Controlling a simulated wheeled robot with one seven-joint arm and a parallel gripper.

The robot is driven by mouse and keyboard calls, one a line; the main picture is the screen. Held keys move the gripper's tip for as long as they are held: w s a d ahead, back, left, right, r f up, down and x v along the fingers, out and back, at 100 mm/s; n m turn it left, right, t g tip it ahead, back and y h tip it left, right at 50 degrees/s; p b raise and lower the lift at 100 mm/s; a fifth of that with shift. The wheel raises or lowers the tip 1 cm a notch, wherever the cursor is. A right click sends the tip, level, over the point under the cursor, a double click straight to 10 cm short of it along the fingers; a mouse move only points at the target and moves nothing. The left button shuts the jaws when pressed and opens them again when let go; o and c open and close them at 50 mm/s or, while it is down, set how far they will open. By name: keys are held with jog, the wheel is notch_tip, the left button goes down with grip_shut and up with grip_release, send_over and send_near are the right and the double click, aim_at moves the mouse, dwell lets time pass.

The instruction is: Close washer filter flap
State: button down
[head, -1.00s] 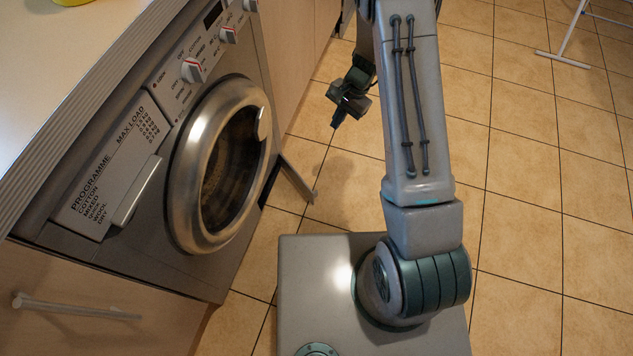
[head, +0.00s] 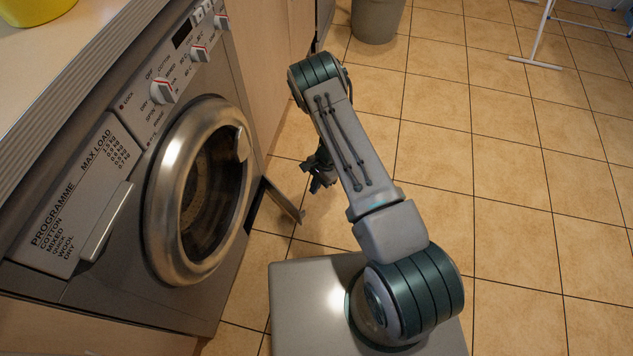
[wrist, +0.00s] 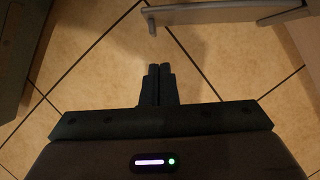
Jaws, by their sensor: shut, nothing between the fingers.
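The washer (head: 115,290) stands at the left in the head view, its round door shut. Its filter flap (head: 284,202) is open and sticks out over the floor from the washer's lower right front. In the wrist view the flap (wrist: 225,14) is a grey panel across the top right, ahead of the fingers. My gripper (wrist: 158,70) is shut and empty, pointing at floor tiles, with a visible gap to the flap. In the head view my gripper (head: 316,186) hangs low beside the flap's outer end, partly hidden by my arm.
A worktop edge (head: 60,95) runs above the washer, with a yellow object (head: 36,10) on it. A grey bin (head: 377,18) stands at the back and a white rack (head: 540,45) at the back right. Tiled floor right of my arm is clear.

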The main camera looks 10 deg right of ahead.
aim_at(285, 198)
jog(key=s+a+f+b, duration=0.2)
jog(key=s+a+f, duration=0.1)
jog(key=a, duration=0.1)
jog(key=shift+a+f, duration=0.25)
jog(key=shift+f, duration=0.1)
jog(key=shift+s, duration=0.15)
